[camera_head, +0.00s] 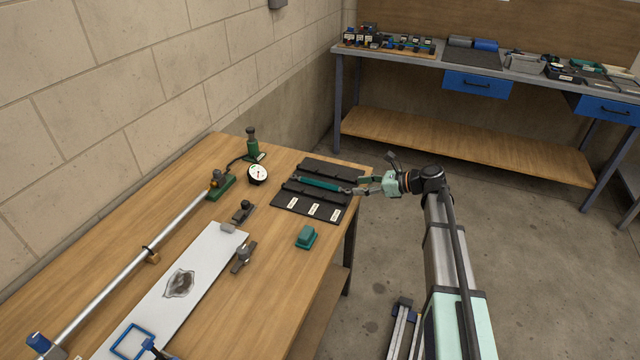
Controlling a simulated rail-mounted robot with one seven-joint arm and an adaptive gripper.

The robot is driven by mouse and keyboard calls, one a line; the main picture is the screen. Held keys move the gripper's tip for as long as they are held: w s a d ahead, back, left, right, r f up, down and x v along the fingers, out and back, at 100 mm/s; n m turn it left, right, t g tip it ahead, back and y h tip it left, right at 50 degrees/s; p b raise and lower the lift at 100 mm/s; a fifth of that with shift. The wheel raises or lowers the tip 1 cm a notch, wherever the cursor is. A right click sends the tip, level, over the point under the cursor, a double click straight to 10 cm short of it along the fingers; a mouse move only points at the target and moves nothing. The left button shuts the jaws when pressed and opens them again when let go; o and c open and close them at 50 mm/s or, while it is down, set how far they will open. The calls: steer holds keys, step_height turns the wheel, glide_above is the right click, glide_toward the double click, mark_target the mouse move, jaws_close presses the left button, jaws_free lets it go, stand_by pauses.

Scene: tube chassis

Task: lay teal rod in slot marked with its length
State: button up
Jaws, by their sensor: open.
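The teal rod (320,184) lies crosswise over a black slotted rack (318,200) near the right edge of the wooden bench. Several raised dark bars run across the rack, and three white labels sit along its near part; their text is too small to read. I cannot tell whether the rod rests in a slot or on top of the bars. My gripper (360,185) is open beside the rod's right end, at the rack's right edge. Its fingertips are close to the rod's end; whether they touch it is unclear.
A teal block (306,237) sits in front of the rack. A dial gauge (257,174) and green stand (252,146) are left of it. A long metal tube (150,253) and white plate (180,285) fill the bench's left. A second workbench (400,62) stands behind.

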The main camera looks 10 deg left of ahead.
mark_target(339, 187)
steer(key=shift+p+x, duration=0.7)
steer(key=shift+x, duration=3.1)
steer(key=shift+s+r, duration=0.1)
jaws_close()
